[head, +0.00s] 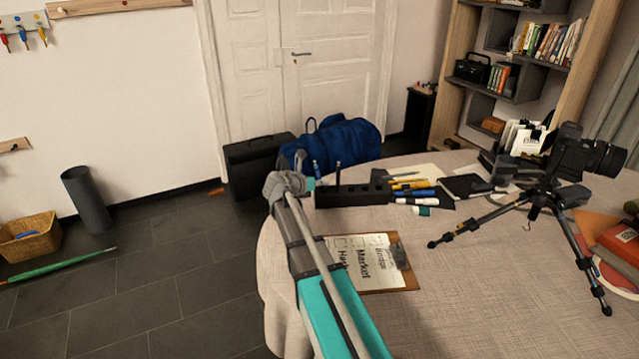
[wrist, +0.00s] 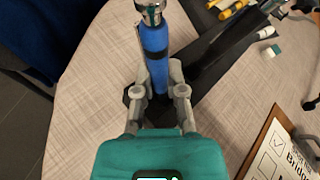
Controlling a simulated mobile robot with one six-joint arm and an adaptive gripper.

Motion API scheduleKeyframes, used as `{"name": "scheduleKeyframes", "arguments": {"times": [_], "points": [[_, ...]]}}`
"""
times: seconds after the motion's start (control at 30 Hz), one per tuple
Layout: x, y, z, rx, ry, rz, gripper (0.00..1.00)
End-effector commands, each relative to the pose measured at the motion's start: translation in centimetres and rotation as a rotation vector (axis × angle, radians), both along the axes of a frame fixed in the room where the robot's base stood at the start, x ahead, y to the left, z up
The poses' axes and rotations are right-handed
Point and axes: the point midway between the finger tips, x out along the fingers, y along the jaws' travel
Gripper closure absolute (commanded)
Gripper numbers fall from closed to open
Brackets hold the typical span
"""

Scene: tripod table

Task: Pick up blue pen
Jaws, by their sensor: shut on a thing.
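The blue pen (wrist: 157,72) stands out between my fingers in the wrist view. It has a blue barrel, a dark band and a silver end at the top of the picture. My gripper (wrist: 159,92) is shut on it; the fingers hide its lower end. In the head view my gripper (head: 303,184) is at the table's left edge, beside the black pen holder (head: 352,194). A small bit of blue (head: 316,169) shows just above it. I cannot tell from these views whether the pen is clear of the holder.
A clipboard (head: 368,284) with printed paper lies in front of the holder. Several pens and markers (head: 412,187) lie behind and right of it. A camera on a tripod (head: 560,165) stands at the right. The table's front middle (head: 480,300) is clear.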

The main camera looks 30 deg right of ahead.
Motion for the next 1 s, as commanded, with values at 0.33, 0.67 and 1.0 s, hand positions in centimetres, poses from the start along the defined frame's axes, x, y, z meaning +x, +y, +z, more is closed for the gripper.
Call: {"name": "scheduleKeyframes", "arguments": {"times": [0.33, 0.67, 1.0], "points": [[0.0, 0.0, 0.4, 0.0, 0.0, 0.0, 1.0], [0.0, 0.0, 2.6, 0.0, 0.0, 0.0, 1.0], [0.0, -0.1, 6.3, 0.0, 0.0, -0.001, 1.0]]}}
